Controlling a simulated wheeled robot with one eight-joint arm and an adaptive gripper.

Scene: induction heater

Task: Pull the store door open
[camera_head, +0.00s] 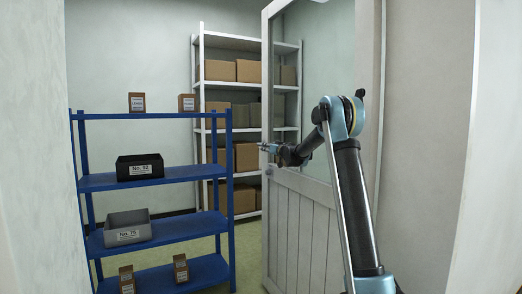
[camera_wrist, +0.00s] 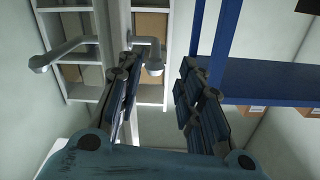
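The store door (camera_head: 300,215) is white, with a glass upper part and a planked lower part. It stands open, hinged at the right, with the room behind showing past its free edge. In the wrist view the door's edge (camera_wrist: 117,22) is seen nearly end-on, with a grey lever handle on each side, the left lever (camera_wrist: 62,54) and the right lever (camera_wrist: 151,50). My gripper (camera_wrist: 156,66) is open, and the right lever's bent end appears between its fingertips. Contact cannot be told. In the head view my gripper (camera_head: 264,148) is at the door's free edge, covering much of the handle.
A blue shelf unit (camera_head: 150,180) with bins and small boxes stands left of the door. A white rack (camera_head: 238,131) with cardboard boxes is at the back. Pale walls (camera_head: 30,150) flank the view. Some green floor (camera_head: 247,240) shows between shelf and door.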

